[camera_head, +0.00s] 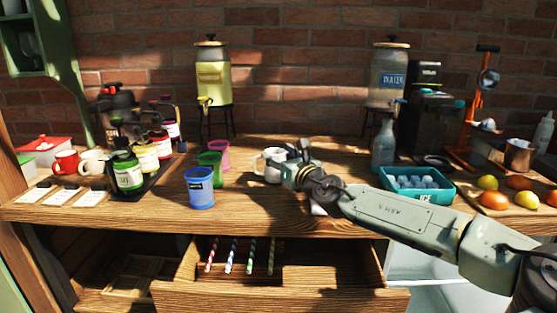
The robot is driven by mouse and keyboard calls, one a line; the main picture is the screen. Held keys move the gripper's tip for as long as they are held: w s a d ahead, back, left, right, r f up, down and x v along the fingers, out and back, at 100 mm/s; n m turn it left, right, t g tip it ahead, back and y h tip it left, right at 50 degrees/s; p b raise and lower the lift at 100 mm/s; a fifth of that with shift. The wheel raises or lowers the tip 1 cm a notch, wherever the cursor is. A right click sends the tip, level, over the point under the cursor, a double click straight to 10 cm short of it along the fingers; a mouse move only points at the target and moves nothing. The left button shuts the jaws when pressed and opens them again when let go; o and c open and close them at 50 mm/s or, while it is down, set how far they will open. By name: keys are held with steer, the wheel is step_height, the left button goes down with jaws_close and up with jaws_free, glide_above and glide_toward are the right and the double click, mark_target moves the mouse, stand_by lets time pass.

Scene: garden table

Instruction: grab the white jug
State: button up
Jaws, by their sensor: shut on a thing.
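The white jug (271,160) stands upright near the middle of the wooden table (330,225), with its handle towards the left. My gripper (291,158) reaches in from the right and is shut on the jug's right side. The gripper hides part of that side, so the exact contact of the fingers cannot be seen.
Blue (200,190), green (211,168) and pink (219,153) cups stand left of the jug. A teal ice tray (420,199) and a board of fruit (520,203) lie right. Below, an open drawer (285,297) holds several striped straws.

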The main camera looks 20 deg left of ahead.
step_height(320, 180, up, 17)
steer(key=p, duration=0.3)
steer(key=shift+d, duration=0.15)
stand_by(0.6)
